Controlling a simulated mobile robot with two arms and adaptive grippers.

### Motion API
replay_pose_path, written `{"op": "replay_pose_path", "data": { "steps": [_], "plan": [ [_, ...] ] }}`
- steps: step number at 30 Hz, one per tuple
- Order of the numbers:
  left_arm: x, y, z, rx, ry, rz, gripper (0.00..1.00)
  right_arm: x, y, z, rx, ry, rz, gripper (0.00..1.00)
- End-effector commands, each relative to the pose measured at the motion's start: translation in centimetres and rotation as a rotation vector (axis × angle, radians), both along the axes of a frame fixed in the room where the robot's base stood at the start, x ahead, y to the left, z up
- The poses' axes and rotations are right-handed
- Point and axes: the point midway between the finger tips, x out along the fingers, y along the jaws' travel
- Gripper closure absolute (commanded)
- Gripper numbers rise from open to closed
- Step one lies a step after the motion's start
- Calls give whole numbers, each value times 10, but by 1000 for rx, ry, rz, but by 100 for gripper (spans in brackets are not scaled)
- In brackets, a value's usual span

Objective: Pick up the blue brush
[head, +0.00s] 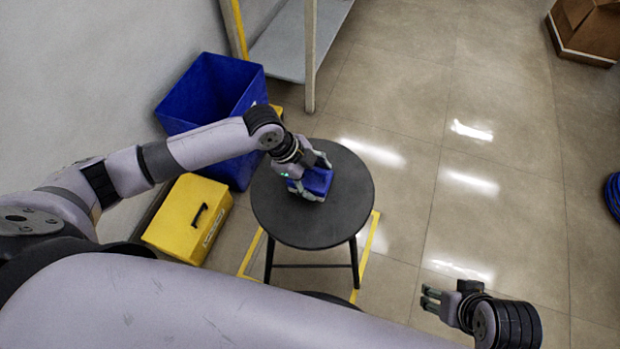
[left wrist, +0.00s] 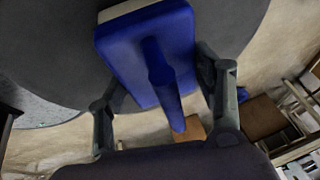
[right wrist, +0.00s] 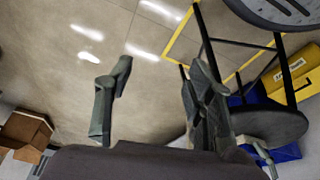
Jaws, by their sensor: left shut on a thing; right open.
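The blue brush (head: 319,181) is on or just above the round black table (head: 300,228); I cannot tell if it touches the top. In the left wrist view the brush (left wrist: 122,52) shows a blue block with a handle on it and a pale strip along its far edge. My left gripper (head: 309,187) is shut on the brush, with one finger at each side in the left wrist view (left wrist: 160,90). The gripper hides part of the brush in the head view. My right gripper (head: 428,298) is open and empty over the floor, right of the table.
A blue bin (head: 190,97) and a yellow case (head: 187,215) stand left of the table. A grey-topped bench (head: 283,48) is behind it. A cardboard box (head: 590,28) and a blue coil (head: 614,194) are at the far right. The tiled floor between is clear.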

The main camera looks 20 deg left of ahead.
Motion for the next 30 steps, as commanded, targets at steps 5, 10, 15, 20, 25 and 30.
{"op": "replay_pose_path", "data": {
  "steps": [5,10,15,20,25,30],
  "plan": [
    [0,0,0,0,0,0,58,0,0,0,0,0,0,51],
    [0,0,0,0,0,0,69,0,0,0,0,0,0,51],
    [0,0,0,0,0,0,70,0,0,0,0,0,0,51],
    [0,0,3,0,-1,0,70,1,0,1,0,-2,0,51],
    [1,0,17,-1,-2,0,70,7,1,-13,0,5,0,51],
    [1,0,54,-1,-6,-2,70,14,3,-46,0,27,3,51]
  ]
}}
